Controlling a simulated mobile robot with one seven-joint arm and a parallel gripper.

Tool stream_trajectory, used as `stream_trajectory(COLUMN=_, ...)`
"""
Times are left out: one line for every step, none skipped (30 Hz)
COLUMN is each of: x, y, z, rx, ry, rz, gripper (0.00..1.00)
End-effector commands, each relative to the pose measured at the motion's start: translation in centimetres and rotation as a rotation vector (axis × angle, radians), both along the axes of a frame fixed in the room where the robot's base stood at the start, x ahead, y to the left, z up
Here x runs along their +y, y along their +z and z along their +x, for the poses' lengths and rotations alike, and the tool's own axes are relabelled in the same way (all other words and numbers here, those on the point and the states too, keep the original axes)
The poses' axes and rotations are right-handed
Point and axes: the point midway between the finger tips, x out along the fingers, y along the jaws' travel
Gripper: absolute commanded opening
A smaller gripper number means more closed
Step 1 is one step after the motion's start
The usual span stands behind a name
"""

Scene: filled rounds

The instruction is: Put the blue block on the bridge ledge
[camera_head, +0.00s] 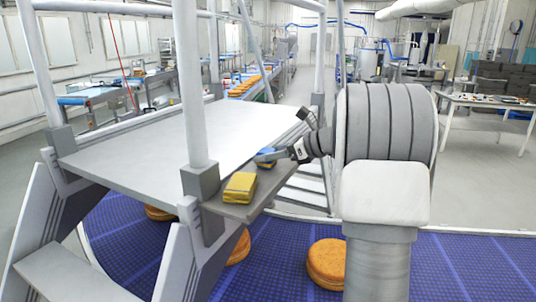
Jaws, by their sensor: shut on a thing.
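The bridge (130,160) is a white stepped platform with posts, standing over a blue belt. Its ledge (240,212) is a narrow grey-brown shelf along the platform's right side. A yellow block (239,187) sits on the near end of the ledge. My gripper (268,157) comes in from the right, shut on the small blue block (266,151) at the ledge's far part, behind the yellow block. The gripper partly hides the blue block. I cannot tell whether the block touches the ledge.
A white post (190,90) rises just left of the ledge. Round orange-brown rounds, one of them in front (327,262), lie on the blue belt (440,270) below. A table (490,103) with small items stands at the back right. The platform top is clear.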

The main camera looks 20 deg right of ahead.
Motion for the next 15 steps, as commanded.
stream_trajectory(x=0.0, y=0.04, z=0.0, rx=0.0, ry=0.0, rz=0.0, gripper=0.0)
stream_trajectory(x=0.0, y=0.04, z=-0.01, rx=0.0, ry=0.0, rz=0.0, gripper=0.0)
stream_trajectory(x=-0.01, y=-0.03, z=-0.01, rx=0.0, ry=0.0, rz=0.0, gripper=0.0)
stream_trajectory(x=0.0, y=-0.12, z=0.0, rx=0.0, ry=0.0, rz=0.0, gripper=0.0)
stream_trajectory(x=-0.01, y=-0.23, z=-0.01, rx=0.0, ry=0.0, rz=0.0, gripper=0.0)
stream_trajectory(x=-0.01, y=-0.31, z=-0.01, rx=0.001, ry=0.0, rz=0.001, gripper=0.54)
stream_trajectory(x=-0.01, y=-0.23, z=-0.02, rx=0.0, ry=0.0, rz=0.0, gripper=0.59)
stream_trajectory(x=-0.01, y=-0.23, z=-0.02, rx=0.0, ry=0.0, rz=0.0, gripper=0.65)
stream_trajectory(x=-0.01, y=-0.23, z=-0.02, rx=0.0, ry=0.0, rz=0.0, gripper=0.72)
stream_trajectory(x=-0.01, y=-0.23, z=-0.02, rx=0.0, ry=0.0, rz=0.0, gripper=0.77)
stream_trajectory(x=-0.01, y=-0.22, z=-0.01, rx=0.0, ry=0.0, rz=0.0, gripper=0.82)
stream_trajectory(x=-0.01, y=-0.22, z=-0.01, rx=0.0, ry=0.0, rz=0.0, gripper=0.82)
stream_trajectory(x=-0.01, y=-0.22, z=-0.01, rx=0.0, ry=0.0, rz=0.0, gripper=0.82)
stream_trajectory(x=-0.01, y=-0.22, z=-0.01, rx=0.0, ry=0.0, rz=0.0, gripper=0.82)
stream_trajectory(x=-0.01, y=-0.22, z=-0.01, rx=0.0, ry=0.0, rz=0.0, gripper=0.82)
